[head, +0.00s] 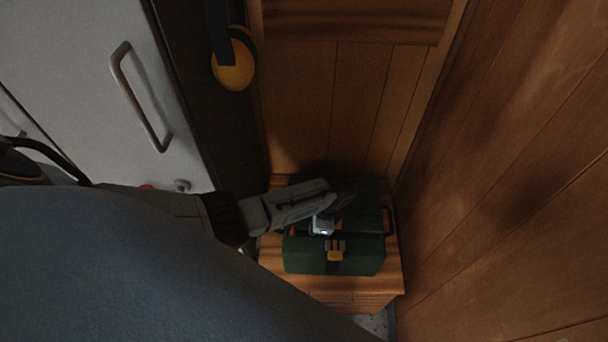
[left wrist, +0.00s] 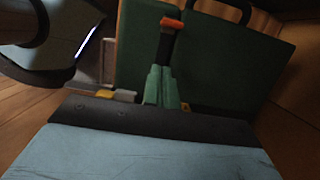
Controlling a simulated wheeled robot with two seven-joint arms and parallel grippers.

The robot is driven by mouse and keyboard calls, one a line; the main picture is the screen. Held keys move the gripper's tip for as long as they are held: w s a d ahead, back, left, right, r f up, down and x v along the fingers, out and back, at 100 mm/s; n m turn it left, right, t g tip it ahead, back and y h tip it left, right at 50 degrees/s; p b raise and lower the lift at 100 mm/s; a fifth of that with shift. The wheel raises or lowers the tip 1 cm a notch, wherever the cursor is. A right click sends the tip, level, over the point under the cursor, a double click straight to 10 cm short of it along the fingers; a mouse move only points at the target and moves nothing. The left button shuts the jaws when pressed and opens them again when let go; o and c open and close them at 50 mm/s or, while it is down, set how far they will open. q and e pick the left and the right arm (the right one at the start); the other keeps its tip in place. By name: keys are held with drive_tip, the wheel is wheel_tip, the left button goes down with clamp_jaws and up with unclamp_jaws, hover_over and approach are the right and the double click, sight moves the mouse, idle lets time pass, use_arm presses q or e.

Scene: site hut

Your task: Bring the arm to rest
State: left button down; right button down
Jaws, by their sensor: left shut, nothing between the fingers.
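My left arm reaches in from the left in the head view. Its gripper (head: 342,200) is over a dark green toolbox (head: 312,262), and the fingers are dark and hard to make out there. In the left wrist view the gripper (left wrist: 171,24) appears shut and empty, with the green toolbox (left wrist: 240,62) close behind it. Whether the fingers touch the toolbox I cannot tell. The toolbox has an orange latch (head: 335,250) at its front and a dark handle at its right end. My right gripper is not in view.
The toolbox stands on a small wooden unit (head: 386,285) in a corner. A wooden wall (head: 500,190) is close on the right, a panelled one behind. A pale cabinet (head: 75,60) with a bar handle (head: 140,100) is at the left. A yellow-orange rounded object (head: 233,72) hangs beside it.

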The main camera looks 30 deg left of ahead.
use_arm(q)
drive_tip(key=p+v, duration=0.2)
drive_tip(key=v, duration=0.8)
drive_tip(key=shift+p, duration=0.4)
